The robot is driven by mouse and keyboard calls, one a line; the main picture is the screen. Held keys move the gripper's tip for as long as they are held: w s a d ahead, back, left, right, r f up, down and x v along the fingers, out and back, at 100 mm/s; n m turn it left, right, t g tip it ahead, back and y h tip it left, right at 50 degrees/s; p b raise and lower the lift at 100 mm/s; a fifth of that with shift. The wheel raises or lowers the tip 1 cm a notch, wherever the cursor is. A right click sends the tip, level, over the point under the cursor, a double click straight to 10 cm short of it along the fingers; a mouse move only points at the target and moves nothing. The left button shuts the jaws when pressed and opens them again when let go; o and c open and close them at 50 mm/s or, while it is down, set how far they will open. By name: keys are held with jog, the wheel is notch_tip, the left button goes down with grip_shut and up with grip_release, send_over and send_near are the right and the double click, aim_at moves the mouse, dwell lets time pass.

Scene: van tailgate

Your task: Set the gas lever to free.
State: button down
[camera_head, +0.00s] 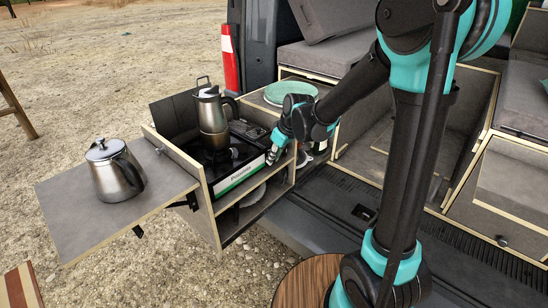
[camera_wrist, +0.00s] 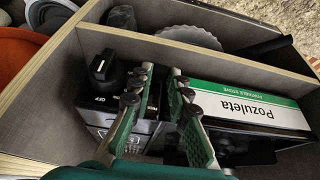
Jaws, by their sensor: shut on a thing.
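The portable gas stove (camera_head: 240,174) sits in the pull-out box, with a white and green "Pozuleta" front. In the wrist view its label (camera_wrist: 250,108) shows upside down at the right. A black knob (camera_wrist: 103,66) with "OFF" by it stands left of the fingers. My gripper (camera_head: 273,155) reaches down to the right end of the stove's front. In the wrist view my gripper (camera_wrist: 162,72) has its fingertips close together on the lever area between knob and label. The gas lever itself is mostly hidden by the fingers, and its setting cannot be read.
A moka pot (camera_head: 212,114) stands on the stove. A steel kettle (camera_head: 115,172) stands on the fold-out board (camera_head: 75,205) at left. Plates lie on the shelf below the stove. A green round dish (camera_head: 288,93) sits behind my gripper. Open gravel lies in front.

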dwell(0.3)
jog(key=shift+r, duration=1.6)
jog(key=c, duration=1.4)
grip_release()
jog(key=shift+c, duration=0.2)
jog(key=shift+r, duration=0.1)
jog(key=v, duration=1.1)
jog(key=shift+r, duration=0.4)
jog(key=shift+s+d, duration=0.1)
